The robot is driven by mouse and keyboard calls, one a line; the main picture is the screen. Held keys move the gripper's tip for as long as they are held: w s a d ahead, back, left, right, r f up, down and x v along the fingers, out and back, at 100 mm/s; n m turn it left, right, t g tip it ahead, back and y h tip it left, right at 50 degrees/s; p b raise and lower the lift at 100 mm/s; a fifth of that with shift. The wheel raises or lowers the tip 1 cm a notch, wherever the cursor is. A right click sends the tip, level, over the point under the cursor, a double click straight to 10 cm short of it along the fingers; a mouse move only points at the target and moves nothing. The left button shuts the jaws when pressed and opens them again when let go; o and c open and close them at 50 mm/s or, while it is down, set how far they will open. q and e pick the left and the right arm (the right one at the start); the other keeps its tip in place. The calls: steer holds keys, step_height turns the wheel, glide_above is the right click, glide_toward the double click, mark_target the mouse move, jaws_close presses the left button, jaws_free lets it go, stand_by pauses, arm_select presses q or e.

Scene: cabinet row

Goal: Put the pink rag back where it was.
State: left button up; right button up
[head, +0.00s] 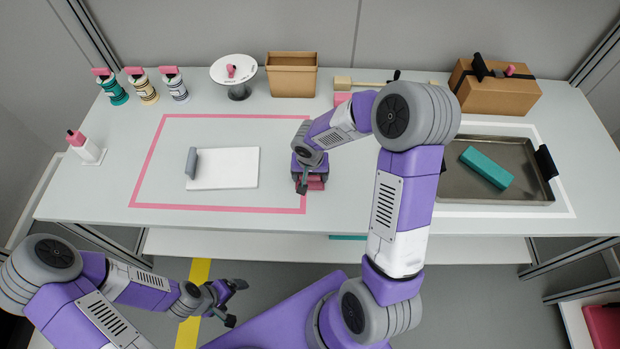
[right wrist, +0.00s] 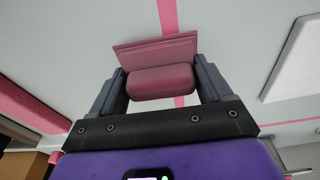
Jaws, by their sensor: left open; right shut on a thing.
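The pink rag (head: 316,184) is in my right gripper (head: 308,181), at the right border of the pink-outlined rectangle (head: 217,116). In the right wrist view the rag (right wrist: 160,82) sits between the two fingers, with a flatter pink part behind it. A pink border line passes behind it. I cannot tell whether the rag touches the table. My left gripper (head: 229,302) is open and empty, in front of the table's front edge. A pink patch or block (head: 342,98) shows at the back, partly hidden by my right arm.
A white board (head: 235,168) with a grey-handled tool (head: 191,162) lies inside the outline. Several bottles (head: 145,88), a round stand (head: 233,70), an open brown bin (head: 292,75) and a cardboard box (head: 497,90) line the back. A metal tray (head: 470,192) holding a teal block (head: 486,168) is right.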

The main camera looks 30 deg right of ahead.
steer(key=shift+f, duration=0.75)
steer(key=shift+r, duration=0.1)
steer(key=o, duration=0.9)
steer(key=shift+o, duration=0.2)
